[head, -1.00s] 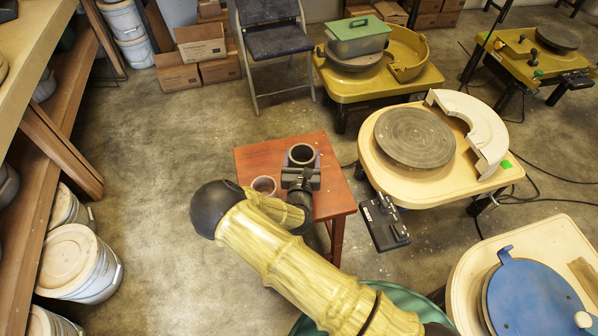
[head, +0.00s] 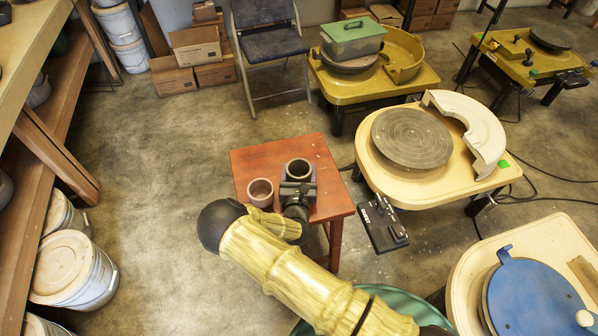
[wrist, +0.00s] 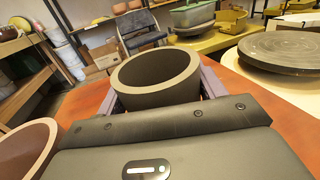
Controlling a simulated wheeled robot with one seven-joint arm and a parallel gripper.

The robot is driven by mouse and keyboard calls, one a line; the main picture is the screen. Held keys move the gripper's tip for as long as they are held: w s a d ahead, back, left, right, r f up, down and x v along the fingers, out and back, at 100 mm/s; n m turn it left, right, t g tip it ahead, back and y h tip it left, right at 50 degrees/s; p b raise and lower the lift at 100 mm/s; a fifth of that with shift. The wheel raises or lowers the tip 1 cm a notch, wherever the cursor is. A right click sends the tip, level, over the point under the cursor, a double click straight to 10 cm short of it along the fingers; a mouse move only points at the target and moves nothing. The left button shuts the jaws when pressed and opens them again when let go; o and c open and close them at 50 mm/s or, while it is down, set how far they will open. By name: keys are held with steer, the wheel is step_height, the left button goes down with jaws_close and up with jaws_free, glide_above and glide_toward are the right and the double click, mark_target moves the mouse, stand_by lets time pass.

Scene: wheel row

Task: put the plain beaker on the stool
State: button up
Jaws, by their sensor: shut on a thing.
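My gripper (head: 298,182) is shut on a dark grey, smooth-sided beaker (head: 298,170), with one finger on each side of it. The beaker is upright, its mouth facing up, over the top of the red-brown wooden stool (head: 250,163). In the wrist view the beaker (wrist: 156,80) shows its pale grey rim and dark inside. Its base is hidden, so I cannot tell whether it touches the stool. A pinkish-brown beaker (head: 260,191) stands on the stool just left of my gripper. In the wrist view this beaker (wrist: 25,150) is cut off at the left edge.
A cream wheel table (head: 375,172) with a grey wheel head stands right of the stool, a black pedal (head: 383,226) on the floor between. A folding chair (head: 272,45) is behind. White buckets (head: 75,265) are at the left. The floor left of the stool is clear.

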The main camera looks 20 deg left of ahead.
steer(key=shift+f, duration=0.1)
steer(key=o, duration=1.2)
steer(key=shift+a, duration=0.1)
steer(key=shift+o, duration=0.2)
steer(key=shift+s, duration=0.15)
steer(key=v, duration=1.2)
steer(key=shift+p, duration=0.4)
steer(key=shift+w+d+r, duration=0.2)
steer(key=shift+r, duration=0.05)
